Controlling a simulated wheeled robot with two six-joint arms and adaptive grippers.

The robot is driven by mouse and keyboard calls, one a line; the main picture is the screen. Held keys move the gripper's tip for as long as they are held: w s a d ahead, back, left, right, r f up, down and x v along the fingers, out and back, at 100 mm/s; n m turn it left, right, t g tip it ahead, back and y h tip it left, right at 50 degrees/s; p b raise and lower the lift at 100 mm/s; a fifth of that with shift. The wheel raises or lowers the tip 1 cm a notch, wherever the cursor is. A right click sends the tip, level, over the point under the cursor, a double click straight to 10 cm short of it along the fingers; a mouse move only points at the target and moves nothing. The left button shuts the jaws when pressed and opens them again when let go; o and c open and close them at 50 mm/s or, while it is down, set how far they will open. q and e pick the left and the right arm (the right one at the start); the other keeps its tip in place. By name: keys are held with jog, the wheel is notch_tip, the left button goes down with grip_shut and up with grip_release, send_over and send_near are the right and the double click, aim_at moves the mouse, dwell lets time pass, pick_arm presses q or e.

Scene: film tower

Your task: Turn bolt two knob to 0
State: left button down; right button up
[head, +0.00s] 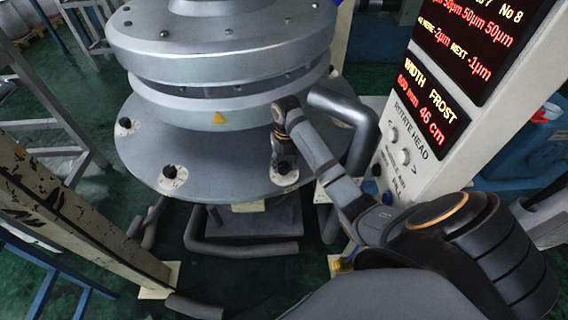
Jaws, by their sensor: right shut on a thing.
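A round grey metal die plate carries several bolt knobs, each black on a small pale dial. One knob (170,172) is at the plate's front left and another (125,124) at its left edge. My right gripper (284,160) points down at the front right of the plate and is shut on the knob there, whose pale dial (287,180) shows below the fingers. The gripper mostly hides that knob, and I cannot read its setting or number. My left gripper is not in view.
A large grey cylindrical head (220,50) sits above the plate, close to my right wrist. A bent grey pipe (355,115) runs behind my right arm. A display panel (440,100) with red readouts stands at right. A worn beam (70,215) stands at left.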

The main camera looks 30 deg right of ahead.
jog(key=shift+r+m+p, duration=0.2)
jog(key=shift+m+p, duration=0.1)
jog(key=shift+p, duration=0.15)
jog(key=m+p, duration=0.9)
jog(key=p, duration=0.1)
jog(key=shift+r, duration=0.1)
jog(key=m+p, duration=0.2)
jog(key=m, duration=0.1)
jog(key=shift+m+p, duration=0.3)
jog(key=shift+p, duration=0.05)
jog(key=shift+f+m+p, duration=0.25)
jog(key=shift+m+p, duration=0.05)
jog(key=shift+m, duration=0.9)
jog(key=shift+m+h, duration=0.3)
jog(key=shift+m, duration=0.9)
jog(key=o, duration=1.2)
jog(key=shift+c, duration=0.2)
